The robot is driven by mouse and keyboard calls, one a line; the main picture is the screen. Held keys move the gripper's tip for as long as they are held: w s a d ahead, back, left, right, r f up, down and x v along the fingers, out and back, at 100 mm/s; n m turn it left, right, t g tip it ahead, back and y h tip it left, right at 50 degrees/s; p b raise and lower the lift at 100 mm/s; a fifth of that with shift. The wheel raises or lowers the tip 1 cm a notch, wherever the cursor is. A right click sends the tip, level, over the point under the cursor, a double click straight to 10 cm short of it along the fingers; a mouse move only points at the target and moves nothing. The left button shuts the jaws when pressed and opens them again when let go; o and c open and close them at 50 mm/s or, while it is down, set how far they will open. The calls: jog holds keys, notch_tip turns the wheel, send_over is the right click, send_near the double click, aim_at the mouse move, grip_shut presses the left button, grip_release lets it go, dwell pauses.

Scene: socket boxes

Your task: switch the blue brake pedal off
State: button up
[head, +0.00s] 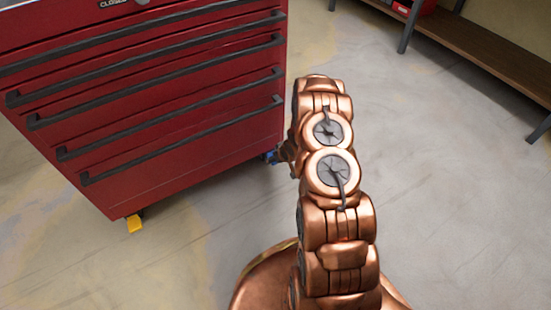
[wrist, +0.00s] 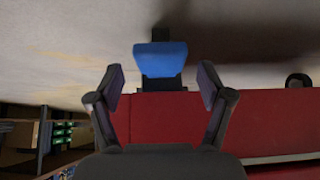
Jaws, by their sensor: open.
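The blue brake pedal (wrist: 160,58) shows in the wrist view at the upper middle, just past my fingertips and between their lines. It sits on a dark mount at the edge of the red tool cabinet (wrist: 175,115). In the head view a small bit of the blue pedal (head: 271,157) shows at the cabinet's lower right corner, mostly hidden by my arm. My gripper (wrist: 162,82) is open and empty, with its two fingers spread on either side below the pedal. I cannot tell whether a finger touches it.
The red cabinet with dark drawer handles (head: 170,110) fills the left of the head view. A yellow pedal (head: 134,224) is at its near lower corner. A wooden bench (head: 480,45) stands at the upper right. The floor (head: 450,200) at right is clear.

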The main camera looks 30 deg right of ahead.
jog(key=v, duration=0.9)
jog(key=shift+s+r, duration=0.15)
dwell(0.4)
jog(key=s+a+r+g+p, duration=0.25)
jog(key=r+p, duration=0.45)
jog(key=r, duration=0.8)
jog(key=s+a+r+g+h+p, duration=0.1)
jog(key=s+a+r+p, duration=0.4)
jog(key=r, duration=0.9)
jog(key=s+a+r+g+p, duration=0.1)
jog(key=s+a+r+p, duration=0.1)
jog(key=r+p, duration=0.95)
jog(key=s+a+r+g+p, duration=0.1)
jog(key=s+a+r+p, duration=0.3)
jog(key=s+r, duration=0.5)
jog(key=s+a+r+g+p, duration=0.2)
jog(key=s+a+r+p, duration=0.3)
jog(key=s+r, duration=0.5)
jog(key=s+a+r+g+y+p, duration=0.1)
jog(key=s+a+r+p, duration=0.3)
jog(key=s+r, duration=0.5)
notch_tip(320, 180, up, 8)
jog(key=shift+s+a+r+p, duration=0.1)
jog(key=shift+s+a+p, duration=0.2)
jog(key=shift+p, duration=0.45)
jog(key=shift+w, duration=0.1)
